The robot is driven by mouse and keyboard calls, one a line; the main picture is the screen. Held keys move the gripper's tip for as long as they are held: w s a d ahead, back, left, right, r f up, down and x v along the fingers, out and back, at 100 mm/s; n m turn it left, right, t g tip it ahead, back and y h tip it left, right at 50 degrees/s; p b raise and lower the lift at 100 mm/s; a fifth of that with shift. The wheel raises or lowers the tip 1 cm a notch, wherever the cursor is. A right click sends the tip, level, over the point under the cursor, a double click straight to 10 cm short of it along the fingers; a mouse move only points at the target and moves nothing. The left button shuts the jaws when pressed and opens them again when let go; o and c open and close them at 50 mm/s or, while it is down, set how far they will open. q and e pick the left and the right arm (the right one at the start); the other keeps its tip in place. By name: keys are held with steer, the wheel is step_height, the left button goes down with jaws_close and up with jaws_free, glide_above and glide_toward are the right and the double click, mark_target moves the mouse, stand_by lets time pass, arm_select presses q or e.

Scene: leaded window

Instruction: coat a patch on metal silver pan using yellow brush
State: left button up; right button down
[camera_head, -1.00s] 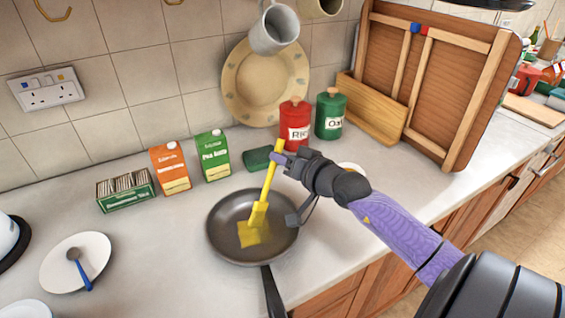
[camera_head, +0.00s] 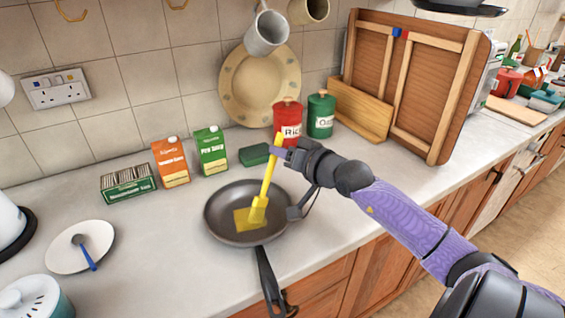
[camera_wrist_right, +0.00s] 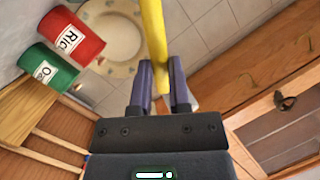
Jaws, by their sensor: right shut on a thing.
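The silver metal pan (camera_head: 222,203) sits on the counter with its dark handle pointing toward the front edge. A yellow patch (camera_head: 242,219) shows on the pan's inner floor. My right gripper (camera_head: 286,152) is shut on the yellow brush (camera_head: 268,180) by its upper handle. The brush stands nearly upright, its head down in the pan beside and over the yellow patch. In the right wrist view, the yellow handle (camera_wrist_right: 153,40) rises between the two fingers (camera_wrist_right: 160,85). The brush head is out of sight there. My left gripper is not in view.
Behind the pan stand an orange carton (camera_head: 170,163), a green carton (camera_head: 211,151), a dark green sponge (camera_head: 254,155), a red tin (camera_head: 287,120) and a green tin (camera_head: 320,116). A white plate (camera_head: 98,237) with a spoon lies left. Counter between plate and pan is clear.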

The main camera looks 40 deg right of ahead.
steer(key=shift+r+p, duration=0.9)
steer(key=shift+r, duration=1.95)
steer(key=shift+f, duration=0.1)
